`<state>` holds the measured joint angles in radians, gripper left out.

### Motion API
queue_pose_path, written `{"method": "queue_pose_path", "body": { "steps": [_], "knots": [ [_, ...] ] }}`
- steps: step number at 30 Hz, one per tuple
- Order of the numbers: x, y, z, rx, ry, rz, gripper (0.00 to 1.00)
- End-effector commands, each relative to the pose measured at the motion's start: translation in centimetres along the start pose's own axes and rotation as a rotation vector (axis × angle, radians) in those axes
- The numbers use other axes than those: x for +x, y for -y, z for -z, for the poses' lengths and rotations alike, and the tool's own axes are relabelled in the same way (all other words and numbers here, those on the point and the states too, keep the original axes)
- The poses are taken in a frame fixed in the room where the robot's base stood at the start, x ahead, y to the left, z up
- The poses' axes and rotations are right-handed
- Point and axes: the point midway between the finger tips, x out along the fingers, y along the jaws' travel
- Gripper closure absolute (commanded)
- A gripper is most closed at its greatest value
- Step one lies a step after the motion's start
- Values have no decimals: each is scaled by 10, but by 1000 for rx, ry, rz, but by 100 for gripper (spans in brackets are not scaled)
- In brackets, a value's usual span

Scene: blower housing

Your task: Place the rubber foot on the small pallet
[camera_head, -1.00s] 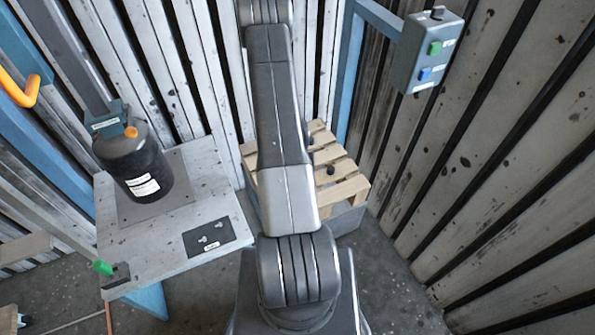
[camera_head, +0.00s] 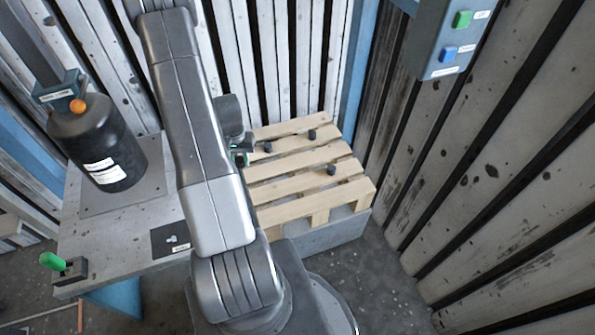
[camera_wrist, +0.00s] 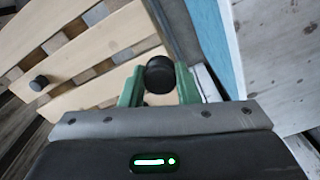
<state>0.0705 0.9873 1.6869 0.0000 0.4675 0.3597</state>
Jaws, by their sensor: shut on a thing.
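My gripper (camera_wrist: 160,88) has green fingers shut on a round black rubber foot (camera_wrist: 160,73) in the wrist view. The held foot is beside the slats of the wooden pallet (camera_wrist: 95,48); I cannot tell its height. Another black foot (camera_wrist: 38,83) stands on a slat to the left. In the head view the gripper (camera_head: 241,156) is mostly hidden behind my arm, at the left edge of the pallet (camera_head: 290,190). Small black pieces (camera_head: 331,170) show on or above the pallet; I cannot tell whether the leftmost one (camera_head: 268,147) is in my gripper.
The pallet stands on a grey block (camera_head: 335,235). A pale table (camera_head: 130,240) with a black cylinder (camera_head: 100,150) is at the left. A button box (camera_head: 455,40) hangs at the upper right. Slatted walls close in the back and right. Several pallet slats are bare.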

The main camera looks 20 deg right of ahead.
Motion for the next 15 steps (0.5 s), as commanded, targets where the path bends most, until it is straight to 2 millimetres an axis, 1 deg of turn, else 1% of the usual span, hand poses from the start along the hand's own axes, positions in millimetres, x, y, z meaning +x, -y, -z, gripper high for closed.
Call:
{"method": "queue_pose_path", "body": {
  "steps": [1, 9, 15],
  "knots": [
    [16, -10, 5, 43, -4, 1, 93],
    [32, -62, 16, 269, -5, 2, 93],
    [42, -100, 17, 426, -4, 1, 93]
  ]
}}
